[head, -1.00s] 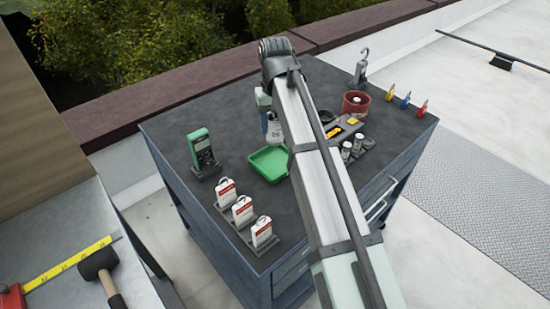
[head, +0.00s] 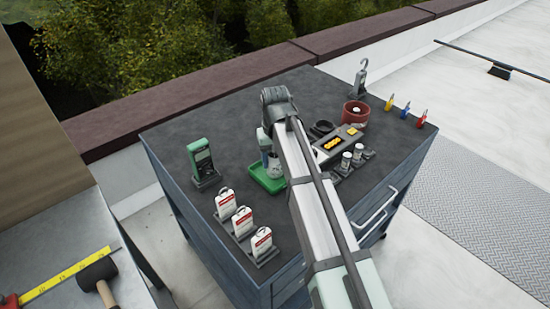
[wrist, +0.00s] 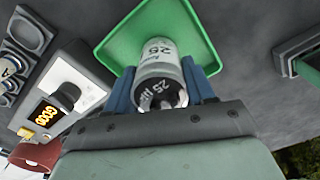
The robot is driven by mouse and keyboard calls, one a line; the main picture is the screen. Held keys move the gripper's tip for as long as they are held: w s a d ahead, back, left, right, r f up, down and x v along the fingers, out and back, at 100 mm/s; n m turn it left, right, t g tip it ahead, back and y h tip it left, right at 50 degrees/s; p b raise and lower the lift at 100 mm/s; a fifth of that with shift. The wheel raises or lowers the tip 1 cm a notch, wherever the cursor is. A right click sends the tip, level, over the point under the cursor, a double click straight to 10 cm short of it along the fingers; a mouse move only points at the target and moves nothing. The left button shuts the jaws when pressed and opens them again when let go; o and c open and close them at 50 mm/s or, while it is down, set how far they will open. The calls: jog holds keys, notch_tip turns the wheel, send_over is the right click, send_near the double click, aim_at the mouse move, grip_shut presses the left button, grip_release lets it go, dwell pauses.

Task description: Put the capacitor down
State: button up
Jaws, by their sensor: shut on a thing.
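The capacitor (head: 274,166), a silver-white can marked "25", is held by my gripper (head: 268,147). In the wrist view the capacitor (wrist: 158,58) sits between the two blue fingers of my gripper (wrist: 160,80), which are shut on it. The green tray (head: 263,181) is under the capacitor on the dark cabinet top. The tray also shows behind the capacitor in the wrist view (wrist: 118,40). I cannot tell whether the capacitor touches the tray floor.
A green meter (head: 203,162) stands left of the tray. Several white-and-red packs (head: 242,221) stand in front. A tester with a yellow display (head: 334,144), small cans (head: 347,161) and a red pot (head: 355,112) are at right. Colored tools (head: 405,111) stand at the right edge.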

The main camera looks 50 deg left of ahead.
jog(key=o, duration=1.2)
jog(key=shift+f, duration=0.15)
notch_tip(320, 180, up, 12)
jog(key=shift+r, duration=0.2)
